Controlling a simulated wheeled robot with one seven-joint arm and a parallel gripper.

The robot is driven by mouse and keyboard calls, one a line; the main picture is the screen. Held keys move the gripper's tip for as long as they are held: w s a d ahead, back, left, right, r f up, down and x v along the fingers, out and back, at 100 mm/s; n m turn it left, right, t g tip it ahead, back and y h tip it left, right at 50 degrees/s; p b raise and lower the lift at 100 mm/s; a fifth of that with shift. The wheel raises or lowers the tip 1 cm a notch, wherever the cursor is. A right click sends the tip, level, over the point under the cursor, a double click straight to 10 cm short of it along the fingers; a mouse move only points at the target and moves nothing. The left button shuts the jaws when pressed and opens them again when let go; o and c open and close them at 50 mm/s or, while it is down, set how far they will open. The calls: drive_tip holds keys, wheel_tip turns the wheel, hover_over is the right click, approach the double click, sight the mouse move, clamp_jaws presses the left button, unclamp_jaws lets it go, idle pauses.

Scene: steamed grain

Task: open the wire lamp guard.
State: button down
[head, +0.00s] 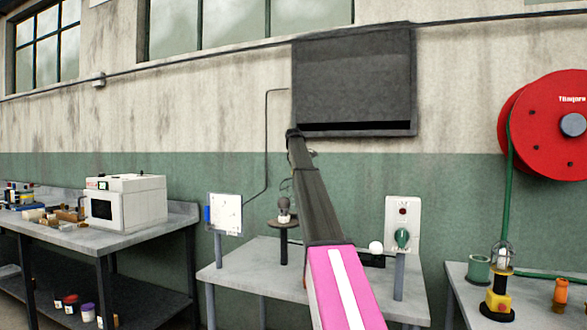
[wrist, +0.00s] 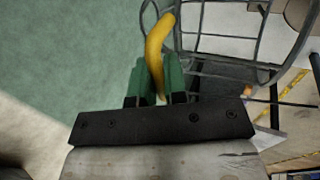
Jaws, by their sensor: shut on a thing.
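In the wrist view, the wire lamp guard (wrist: 215,37) is a cage of grey bars at the upper right. A curved yellow handle (wrist: 156,42) stands at its left side. My gripper (wrist: 158,78) has green fingers, one on each side of the handle's lower end, and is shut on it. Part of the guard is cut off by the frame's top edge. In the head view my arm reaches up and away over the middle table, and the fingers and handle are hidden there. I cannot tell how far the guard stands open.
The middle table (head: 240,275) holds a dark round stand (head: 283,223) left of my arm and a white switch box (head: 402,222) on the right. A dark wall panel (head: 353,80) hangs behind. A red hose reel (head: 545,125) is at the right.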

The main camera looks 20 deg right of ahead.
drive_tip(key=shift+g+y, duration=0.4)
drive_tip(key=shift+g, duration=0.1)
drive_tip(key=shift+w+d+f, duration=0.55)
drive_tip(key=shift+w+d, duration=0.05)
drive_tip(key=shift+w, duration=0.25)
drive_tip(key=shift+w+d+f, duration=0.55)
drive_tip(key=shift+w+f, duration=0.05)
drive_tip(key=shift+w, duration=0.2)
drive_tip(key=shift+w+d+f, duration=0.55)
drive_tip(key=shift+w+d, duration=0.05)
drive_tip(key=shift+w, duration=0.25)
drive_tip(key=c, duration=1.2)
unclamp_jaws()
drive_tip(key=v, duration=1)
drive_tip(key=shift+r, duration=0.35)
